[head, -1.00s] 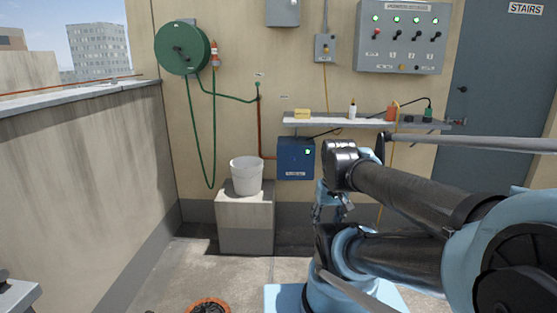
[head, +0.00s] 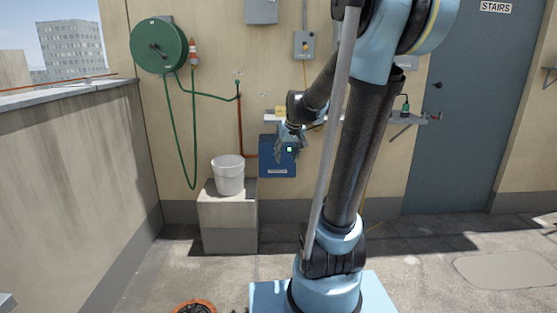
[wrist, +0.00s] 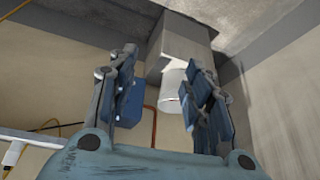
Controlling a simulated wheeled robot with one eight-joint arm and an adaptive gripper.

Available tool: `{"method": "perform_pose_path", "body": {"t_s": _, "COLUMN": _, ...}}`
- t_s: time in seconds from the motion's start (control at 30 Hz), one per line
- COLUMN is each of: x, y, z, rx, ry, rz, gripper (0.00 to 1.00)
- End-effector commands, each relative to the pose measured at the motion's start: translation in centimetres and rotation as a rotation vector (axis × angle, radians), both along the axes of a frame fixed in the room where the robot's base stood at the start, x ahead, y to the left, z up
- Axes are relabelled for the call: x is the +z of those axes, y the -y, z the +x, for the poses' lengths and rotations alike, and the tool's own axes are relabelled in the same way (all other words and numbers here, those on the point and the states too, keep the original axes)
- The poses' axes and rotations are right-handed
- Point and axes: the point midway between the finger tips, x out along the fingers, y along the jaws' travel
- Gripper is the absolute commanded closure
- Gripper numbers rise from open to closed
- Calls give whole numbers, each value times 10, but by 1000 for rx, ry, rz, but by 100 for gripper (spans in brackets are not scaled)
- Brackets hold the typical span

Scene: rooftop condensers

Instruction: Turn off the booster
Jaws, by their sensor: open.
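A blue box (head: 267,163), which may be the booster, is fixed low on the wall under the shelf. Its label is too small to read. A small light (head: 290,149) shows on its front, partly behind my gripper. My gripper (head: 283,150) is open in front of the box, and I cannot tell whether it touches it. In the wrist view the gripper (wrist: 162,95) has its fingers spread and holds nothing. The blue box (wrist: 131,102) shows there beside and behind the left finger. No switch on the box can be made out.
A white bucket (head: 228,176) stands on a concrete block (head: 228,220) left of the box. A red pipe (head: 241,125) runs to the box. A green hose reel (head: 158,45) hangs upper left. The shelf (head: 272,115) lies just above. My arm hides part of the wall.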

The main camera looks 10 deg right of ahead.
Motion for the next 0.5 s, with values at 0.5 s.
{"method": "perform_pose_path", "body": {"t_s": 0.5, "x": -5, "y": 8, "z": 168, "rx": 28, "ry": 139, "rz": 19, "gripper": 54}}
